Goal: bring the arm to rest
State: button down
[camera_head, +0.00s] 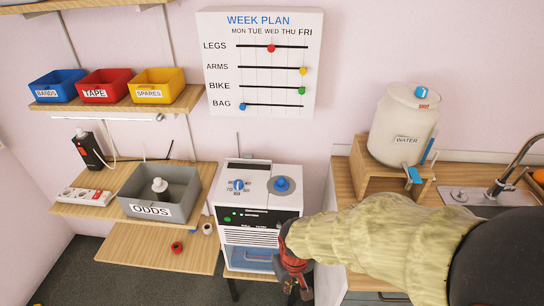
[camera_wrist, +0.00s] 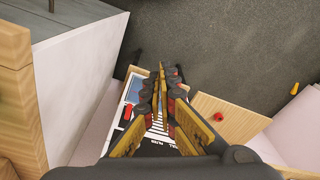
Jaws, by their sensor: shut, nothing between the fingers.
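My gripper (camera_head: 296,284) hangs low at the front right of the white machine (camera_head: 258,188) in the head view, at the end of my sleeved arm. In the wrist view my gripper (camera_wrist: 161,75) has its fingers shut together, with nothing between them. The fingers point toward the grey floor (camera_wrist: 210,40). Part of the machine's front (camera_wrist: 158,148) shows behind and below them. I cannot tell whether the gripper touches the machine.
The wooden counter with a water jug (camera_head: 405,125) and sink (camera_head: 470,194) stands right. Left shelves hold a grey ODDS bin (camera_head: 165,209) and coloured bins. A low wooden shelf (camera_head: 150,254) carries small red and white items. A week-plan board (camera_head: 262,62) hangs behind.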

jog(key=s+d+r+m+t, duration=0.1)
jog(key=s+d+r, duration=0.1)
jog(key=d+r, duration=0.2)
jog(key=s+d+r+m+t, duration=0.1)
jog(key=d+r, duration=0.4)
jog(key=r, duration=0.6)
jog(key=s+d+r+m+t, duration=0.2)
jog(key=s+d+r, duration=0.3)
jog(key=r, duration=0.3)
jog(key=shift+d+r+t, duration=0.2)
jog(key=shift+d+t, duration=0.05)
jog(key=shift+t, duration=0.05)
jog(key=shift+s, duration=0.1)
